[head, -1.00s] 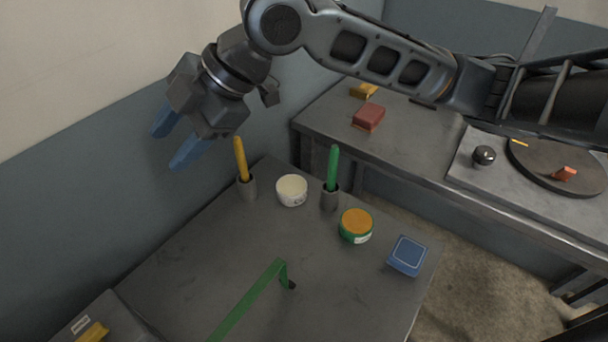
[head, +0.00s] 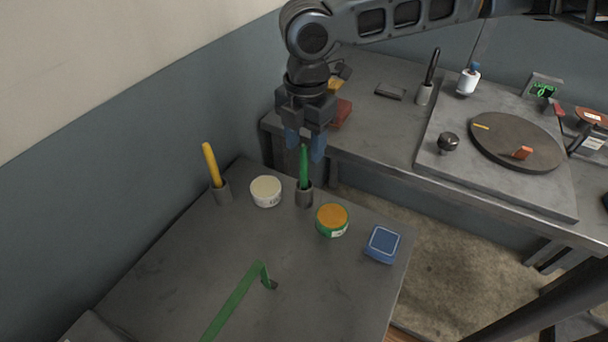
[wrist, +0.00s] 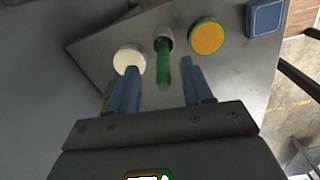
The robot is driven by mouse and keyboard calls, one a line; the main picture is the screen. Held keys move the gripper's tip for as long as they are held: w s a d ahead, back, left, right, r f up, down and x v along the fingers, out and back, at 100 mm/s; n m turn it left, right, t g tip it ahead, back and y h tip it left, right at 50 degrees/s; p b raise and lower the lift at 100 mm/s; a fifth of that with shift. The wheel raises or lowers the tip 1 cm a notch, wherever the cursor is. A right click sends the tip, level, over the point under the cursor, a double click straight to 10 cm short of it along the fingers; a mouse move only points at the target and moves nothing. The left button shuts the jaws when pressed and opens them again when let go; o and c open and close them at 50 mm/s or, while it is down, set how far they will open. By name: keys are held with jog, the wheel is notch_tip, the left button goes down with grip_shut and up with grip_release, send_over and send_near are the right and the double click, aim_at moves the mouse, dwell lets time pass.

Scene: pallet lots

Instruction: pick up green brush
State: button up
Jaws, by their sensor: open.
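The green brush (head: 304,168) stands upright in a small grey holder (head: 304,196) on the near table, with its green handle up. My gripper (head: 305,146) points down over it, with the blue fingers open and the top of the handle between or just behind them. In the wrist view the green brush (wrist: 163,66) shows between the two open fingers (wrist: 158,88), a little nearer the left one. I cannot tell exactly how far the fingertips reach down along the handle. Nothing is held.
A white tub (head: 266,192) stands left of the brush holder, and an orange-lidded green tub (head: 332,220) stands to its right. A yellow-handled tool (head: 212,166) stands farther left. A blue box (head: 382,245) and a green bar (head: 236,300) are also on this table.

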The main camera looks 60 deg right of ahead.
aim_at(304, 188)
jog(key=shift+s+a+f, duration=0.1)
jog(key=shift+a+f, duration=0.05)
jog(key=shift+f, duration=0.85)
jog(key=shift+s+a+f, duration=0.1)
jog(key=shift+a+f, duration=0.05)
jog(key=shift+f, duration=0.8)
jog(key=shift+w, duration=0.1)
jog(key=shift+c, duration=0.3)
grip_shut()
